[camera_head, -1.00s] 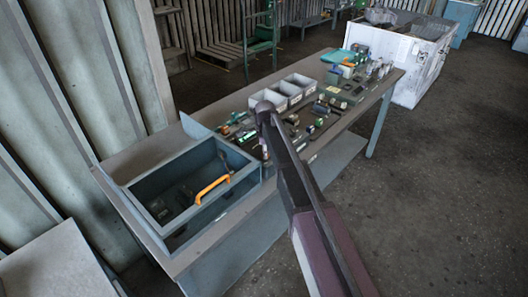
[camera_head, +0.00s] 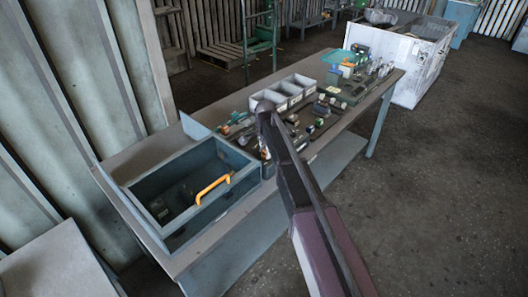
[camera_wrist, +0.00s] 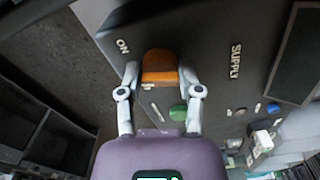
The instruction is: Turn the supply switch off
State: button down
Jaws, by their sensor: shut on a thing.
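In the wrist view, an orange switch handle (camera_wrist: 159,66) stands on a dark panel (camera_wrist: 205,50) lettered "ON" to its left and "SUPPLY" to its right. My gripper (camera_wrist: 160,76) is shut on this handle, with one pale finger against each side. The tips of the fingers and the base of the handle are partly hidden. In the head view, my arm reaches over the bench and hides most of the gripper and the switch.
A green round button (camera_wrist: 178,112) lies close below the switch. The bench (camera_head: 140,160) carries a blue-grey open box (camera_head: 145,205) with an orange handle (camera_head: 213,188), grey bins (camera_head: 290,93) and several small parts. The floor at right (camera_head: 440,190) is clear.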

jog(key=n, duration=0.6)
jog(key=shift+w+d, duration=0.1)
jog(key=n, duration=0.6)
dwell(0.5)
jog(key=shift+c, duration=1.3)
grip_release()
